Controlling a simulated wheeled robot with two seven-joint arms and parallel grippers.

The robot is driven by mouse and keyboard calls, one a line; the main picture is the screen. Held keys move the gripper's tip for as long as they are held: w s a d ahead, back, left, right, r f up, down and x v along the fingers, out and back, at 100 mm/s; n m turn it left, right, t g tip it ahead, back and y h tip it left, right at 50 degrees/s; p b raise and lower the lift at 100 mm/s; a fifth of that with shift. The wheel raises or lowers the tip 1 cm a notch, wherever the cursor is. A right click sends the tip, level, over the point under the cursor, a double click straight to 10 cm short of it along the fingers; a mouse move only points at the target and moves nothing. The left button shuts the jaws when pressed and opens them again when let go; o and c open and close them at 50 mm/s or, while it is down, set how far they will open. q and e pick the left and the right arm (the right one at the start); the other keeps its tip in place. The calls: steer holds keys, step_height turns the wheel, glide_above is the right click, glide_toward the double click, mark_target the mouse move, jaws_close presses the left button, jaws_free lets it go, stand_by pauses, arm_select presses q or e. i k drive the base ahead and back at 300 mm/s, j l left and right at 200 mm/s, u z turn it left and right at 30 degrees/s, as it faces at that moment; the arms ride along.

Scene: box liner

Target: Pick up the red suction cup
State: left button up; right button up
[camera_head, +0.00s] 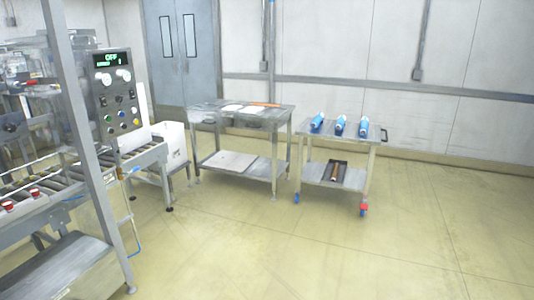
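Two small round red pieces show on the machine frame at the left edge, a nearer one (8,205) and another (35,193) just right of it. They are too small for me to tell whether either is the red suction cup. Neither of my grippers is in view.
A roller conveyor (75,178) and a control panel (117,95) stand at the left, behind a grey post (82,130). A steel table (208,117) and a wheeled cart (346,142) with blue bottle-like items (340,124) stand at the back. The yellowish floor (330,250) is clear.

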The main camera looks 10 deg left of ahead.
mark_target(36, 195)
steer(key=i+u, duration=0.85)
steer(key=i+l+u, duration=0.4)
steer(key=i+u, duration=0.55)
steer(key=u, duration=0.3)
steer(key=i+l+u, duration=0.15)
steer(key=i+u, duration=0.25)
steer(key=i+l+u, duration=0.15)
steer(key=u, duration=0.25)
steer(key=i+l+u, duration=0.15)
steer(key=l+u, duration=0.3)
steer(key=i+l+u, duration=0.25)
steer(key=i+l, duration=0.2)
steer(key=i+l+u, duration=0.25)
steer(key=l, duration=0.35)
steer(key=i, duration=0.1)
